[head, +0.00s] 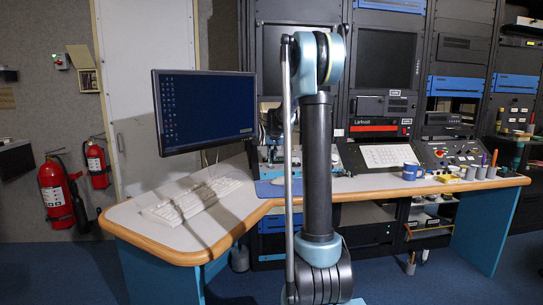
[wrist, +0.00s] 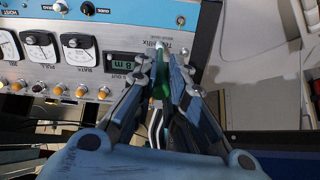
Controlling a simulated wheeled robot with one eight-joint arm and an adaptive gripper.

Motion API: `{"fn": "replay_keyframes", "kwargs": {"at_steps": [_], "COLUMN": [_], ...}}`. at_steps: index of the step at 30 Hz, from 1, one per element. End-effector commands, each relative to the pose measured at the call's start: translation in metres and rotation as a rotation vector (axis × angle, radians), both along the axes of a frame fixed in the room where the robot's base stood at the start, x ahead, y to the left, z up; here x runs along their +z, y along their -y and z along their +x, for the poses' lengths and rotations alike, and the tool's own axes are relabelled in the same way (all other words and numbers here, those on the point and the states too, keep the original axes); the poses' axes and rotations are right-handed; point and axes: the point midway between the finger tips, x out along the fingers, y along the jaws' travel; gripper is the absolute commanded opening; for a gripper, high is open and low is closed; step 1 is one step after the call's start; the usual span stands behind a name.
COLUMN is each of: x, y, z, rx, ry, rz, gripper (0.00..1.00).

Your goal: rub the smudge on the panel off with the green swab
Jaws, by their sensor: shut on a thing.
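My gripper (wrist: 168,76) is shut on the green swab (wrist: 160,88) in the wrist view. Only a narrow green part of the swab shows between the fingers. I cannot tell whether the swab touches the panel. I cannot make out the smudge. In the head view my arm stands in front and covers most of the gripper and panel.
The panel carries dial gauges (wrist: 76,46), a digital readout (wrist: 124,66) and a row of orange-tipped knobs (wrist: 60,88). In the head view a monitor (head: 203,108) and keyboard (head: 195,200) are on the left of the desk (head: 240,215).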

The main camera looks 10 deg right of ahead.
Motion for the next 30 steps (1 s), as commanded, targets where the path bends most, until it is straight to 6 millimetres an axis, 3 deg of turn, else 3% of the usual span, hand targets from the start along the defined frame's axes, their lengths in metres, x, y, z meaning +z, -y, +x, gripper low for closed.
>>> {"fn": "replay_keyframes", "kwargs": {"at_steps": [30], "x": [-0.0047], "y": [0.0088], "z": [0.0035], "rx": [0.000], "ry": [0.000], "rz": [0.000], "gripper": [0.00]}}
